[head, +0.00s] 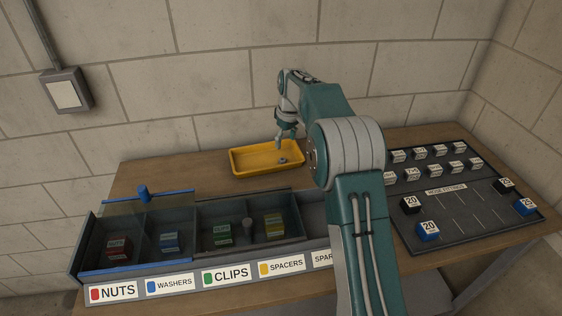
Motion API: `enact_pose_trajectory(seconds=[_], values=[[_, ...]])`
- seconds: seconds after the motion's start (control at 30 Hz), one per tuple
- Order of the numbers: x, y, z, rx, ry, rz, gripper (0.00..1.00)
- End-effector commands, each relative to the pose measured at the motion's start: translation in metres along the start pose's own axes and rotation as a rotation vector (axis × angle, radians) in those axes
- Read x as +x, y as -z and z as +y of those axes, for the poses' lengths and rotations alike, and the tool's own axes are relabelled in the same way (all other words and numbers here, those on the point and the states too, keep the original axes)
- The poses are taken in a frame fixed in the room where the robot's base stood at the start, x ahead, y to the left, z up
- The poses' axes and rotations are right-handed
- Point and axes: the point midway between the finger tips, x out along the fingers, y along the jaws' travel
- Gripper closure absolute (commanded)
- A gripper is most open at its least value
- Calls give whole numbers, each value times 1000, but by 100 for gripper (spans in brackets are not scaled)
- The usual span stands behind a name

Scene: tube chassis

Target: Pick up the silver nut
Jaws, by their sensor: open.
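A small silver-grey piece that looks like the silver nut (283,160) lies on the floor of the yellow tray (247,165), right of the tray's middle. The tray stands on the wooden table near the back wall. My gripper (284,145) points down above the tray, close over the nut and apart from it as far as I can see. It is open and seems empty. Its fingers are small in this view, so the exact gap to the nut is hard to tell.
A grey bin (190,239) stands at the front left, with compartments labelled NUTS, WASHERS, CLIPS and SPACERS. A blue-edged clear lid (150,208) is on its left part. A dark board (465,217) with several numbered blocks lies at right. My arm hides the bin's right end.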

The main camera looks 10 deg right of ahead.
Motion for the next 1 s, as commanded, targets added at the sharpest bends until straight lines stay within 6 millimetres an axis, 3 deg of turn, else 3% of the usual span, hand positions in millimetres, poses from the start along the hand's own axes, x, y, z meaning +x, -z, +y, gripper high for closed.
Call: enact_pose_trajectory(seconds=[0.1,0.37,0.67,0.9,0.93,1.0], values=[[21,0,-1,0,1,-2,28],[40,2,0,0,-1,-1,28],[82,6,4,0,1,-3,28],[86,7,4,0,-1,0,28],[86,7,4,0,-1,0,32],[86,7,5,0,-1,0,57]])
